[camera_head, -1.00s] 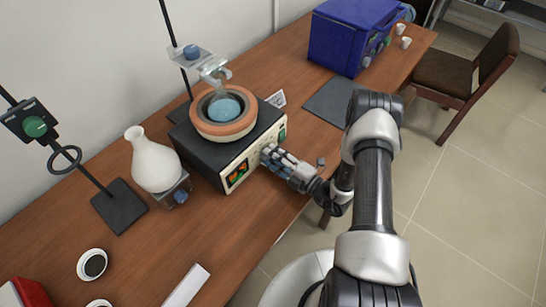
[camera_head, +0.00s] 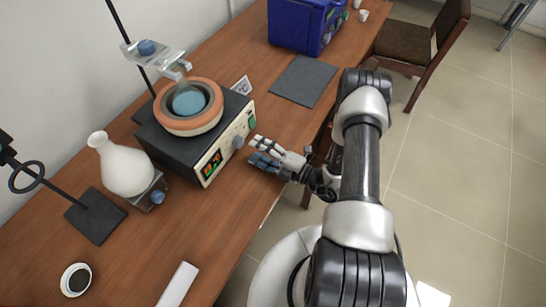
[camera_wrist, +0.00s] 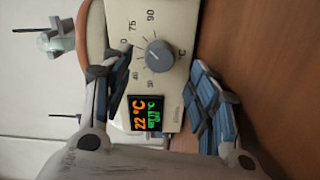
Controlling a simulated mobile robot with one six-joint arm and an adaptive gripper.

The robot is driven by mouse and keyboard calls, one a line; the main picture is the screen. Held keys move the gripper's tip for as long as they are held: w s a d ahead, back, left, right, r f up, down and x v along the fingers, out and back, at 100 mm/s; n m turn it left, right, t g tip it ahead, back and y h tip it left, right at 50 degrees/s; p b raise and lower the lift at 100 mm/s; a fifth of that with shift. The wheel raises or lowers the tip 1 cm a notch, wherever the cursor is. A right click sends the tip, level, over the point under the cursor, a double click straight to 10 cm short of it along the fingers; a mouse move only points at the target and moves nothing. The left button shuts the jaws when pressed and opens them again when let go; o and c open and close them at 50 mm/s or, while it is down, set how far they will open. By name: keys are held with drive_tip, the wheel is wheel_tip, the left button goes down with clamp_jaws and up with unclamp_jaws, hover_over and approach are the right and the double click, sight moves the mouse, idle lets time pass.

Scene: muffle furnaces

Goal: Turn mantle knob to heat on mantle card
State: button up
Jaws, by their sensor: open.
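The heating mantle (camera_head: 180,150) is a black box with a cream front panel and an orange-brown bowl on top. Its grey knob (camera_head: 239,142) shows clear in the head view. In the wrist view, the knob (camera_wrist: 160,54) sits in a printed scale including 75 and 90. The display (camera_wrist: 147,113) shows 22 °C in orange, with a smaller green line that I cannot read surely.
A round-bottomed flask (camera_head: 187,101) sits in the bowl under a clamp. A white flask (camera_head: 124,166) and black stand base (camera_head: 96,215) are left. A green button (camera_head: 252,122) is beside the knob. A dark mat (camera_head: 304,80) and blue furnace (camera_head: 300,22) stand behind.

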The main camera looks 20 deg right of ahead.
drive_tip(key=v, duration=0.7)
drive_tip(key=shift+w+a, duration=0.1)
drive_tip(key=s+a+r+n+g+y, duration=0.1)
drive_tip(key=s+a+r+n+g, duration=0.1)
drive_tip(key=a+r+n+g, duration=0.4)
drive_tip(key=s+a+r+n+g, duration=0.2)
drive_tip(key=s+r+n+g, duration=0.15)
drive_tip(key=r+n, duration=0.55)
drive_tip(key=s+a+r+n+g+y, duration=0.15)
drive_tip(key=a+r+n+g, duration=0.3)
drive_tip(key=n, duration=0.55)
drive_tip(key=s+d+r+n+t+h, duration=0.2)
drive_tip(key=s+r+n+h, duration=0.3)
drive_tip(key=n, duration=0.7)
drive_tip(key=s+d+r+n+t+h, duration=0.2)
drive_tip(key=s+r+n+h, duration=0.4)
drive_tip(key=n, duration=0.6)
wheel_tip(320, 180, up, 2)
drive_tip(key=shift+d+h, duration=0.75)
drive_tip(key=shift+h, duration=0.3)
